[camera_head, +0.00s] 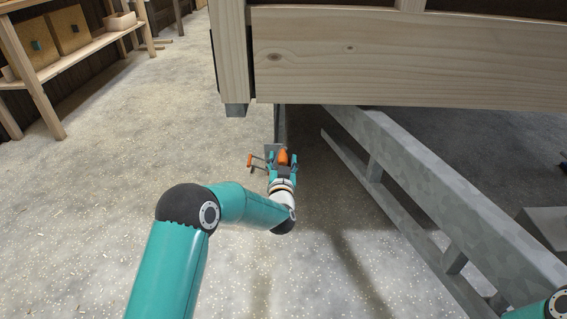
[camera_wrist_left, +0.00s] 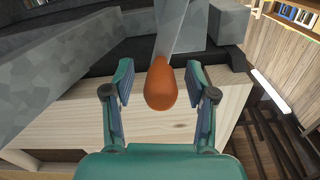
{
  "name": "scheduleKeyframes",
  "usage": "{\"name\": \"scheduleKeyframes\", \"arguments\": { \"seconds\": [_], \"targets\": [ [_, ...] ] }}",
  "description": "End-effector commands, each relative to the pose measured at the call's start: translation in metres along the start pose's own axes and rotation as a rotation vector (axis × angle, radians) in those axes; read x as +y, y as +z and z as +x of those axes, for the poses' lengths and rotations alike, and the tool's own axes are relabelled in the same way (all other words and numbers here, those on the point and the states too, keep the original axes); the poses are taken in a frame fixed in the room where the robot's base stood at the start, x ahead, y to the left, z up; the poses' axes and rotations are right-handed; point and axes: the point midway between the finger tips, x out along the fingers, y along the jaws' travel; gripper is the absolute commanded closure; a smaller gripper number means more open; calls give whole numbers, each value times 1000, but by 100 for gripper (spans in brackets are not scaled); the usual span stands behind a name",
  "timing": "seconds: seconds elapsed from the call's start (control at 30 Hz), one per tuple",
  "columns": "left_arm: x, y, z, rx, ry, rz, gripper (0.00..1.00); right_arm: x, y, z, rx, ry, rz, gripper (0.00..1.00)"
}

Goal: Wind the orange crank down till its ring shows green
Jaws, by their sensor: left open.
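An orange crank part (camera_head: 283,157) shows below the corner of the wooden trailer body, between the fingers of my left gripper (camera_head: 282,163). A thin orange bar (camera_head: 250,162) sticks out just left of the gripper. In the left wrist view, a rounded orange grip (camera_wrist_left: 160,88) sits between the two open fingers of my left gripper (camera_wrist_left: 159,84). A gap shows on each side, so the fingers look apart from it. Behind it is a grey metal post (camera_wrist_left: 172,25). I cannot make out the ring or its colour. My right gripper is out of view.
The wooden trailer wall (camera_head: 400,60) overhangs just beyond the gripper. A grey metal frame rail (camera_head: 430,190) slants down to the right of it. A shelf (camera_head: 70,55) stands at the far left. The speckled floor (camera_head: 110,150) left of the arm is clear.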

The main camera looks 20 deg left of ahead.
Motion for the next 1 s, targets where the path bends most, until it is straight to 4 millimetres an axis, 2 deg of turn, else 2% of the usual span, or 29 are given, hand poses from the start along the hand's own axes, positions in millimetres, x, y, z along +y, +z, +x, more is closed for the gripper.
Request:
{"name": "scheduleKeyframes", "arguments": {
  "seconds": [0.3, 0.63, 0.83, 0.87, 1.0],
  "targets": [
    [0, 0, 2, -1, 0, 0, 43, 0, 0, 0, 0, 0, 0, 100],
    [0, 0, 2, -1, 0, 0, 98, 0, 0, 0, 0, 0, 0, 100],
    [0, 0, 2, -1, 0, 0, 100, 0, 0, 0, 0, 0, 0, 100],
    [5, -1, 0, 0, 3, 0, 100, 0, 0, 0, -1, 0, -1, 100],
    [0, 0, 2, 0, 0, 4, 100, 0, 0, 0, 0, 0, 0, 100]
  ]
}}
